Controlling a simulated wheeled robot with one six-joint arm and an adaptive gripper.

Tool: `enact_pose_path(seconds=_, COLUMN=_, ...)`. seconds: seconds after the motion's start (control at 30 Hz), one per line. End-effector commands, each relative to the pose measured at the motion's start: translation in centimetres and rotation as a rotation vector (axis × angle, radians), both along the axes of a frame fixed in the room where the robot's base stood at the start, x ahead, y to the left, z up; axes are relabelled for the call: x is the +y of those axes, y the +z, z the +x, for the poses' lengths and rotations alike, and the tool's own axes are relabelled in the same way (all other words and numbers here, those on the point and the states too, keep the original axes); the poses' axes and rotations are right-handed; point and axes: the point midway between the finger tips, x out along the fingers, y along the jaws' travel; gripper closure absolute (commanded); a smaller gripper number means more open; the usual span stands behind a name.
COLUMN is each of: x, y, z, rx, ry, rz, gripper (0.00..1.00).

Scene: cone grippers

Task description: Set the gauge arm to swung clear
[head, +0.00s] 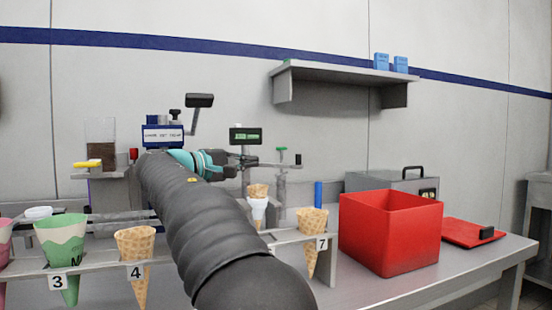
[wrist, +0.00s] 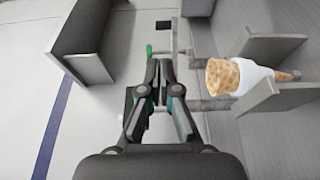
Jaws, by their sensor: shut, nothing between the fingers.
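The gauge stands on the table behind the cone rack, with a small green-lit display (head: 246,135) on top. A thin grey gauge arm (head: 275,164) appears to reach right from it, with a green-topped pin (head: 281,149) and a dark end piece (head: 298,159). In the wrist view the green tip (wrist: 149,50) and grey bars (wrist: 190,103) show just past my fingers. My gripper (wrist: 160,64) is shut and empty, its fingertips close to the bars; I cannot tell whether they touch. In the head view my arm hides part of the gauge.
A wrapped cone (head: 258,205) stands near the gauge and shows close right of my gripper in the wrist view (wrist: 223,77). The rack (head: 95,264) holds several cones in front. A red bin (head: 390,232) stands to the right. A wall shelf (head: 340,74) hangs above.

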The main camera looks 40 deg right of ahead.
Motion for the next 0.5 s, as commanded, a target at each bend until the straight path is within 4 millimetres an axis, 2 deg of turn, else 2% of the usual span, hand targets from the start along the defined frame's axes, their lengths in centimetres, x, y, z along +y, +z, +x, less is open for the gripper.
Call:
enact_pose_path(seconds=0.17, x=-1.1, y=0.0, z=0.0, rx=0.0, ry=-0.006, rz=0.0, gripper=1.0)
enact_pose_path(seconds=0.5, x=-7.0, y=0.1, z=0.6, rx=0.001, ry=-0.008, rz=0.0, gripper=1.0)
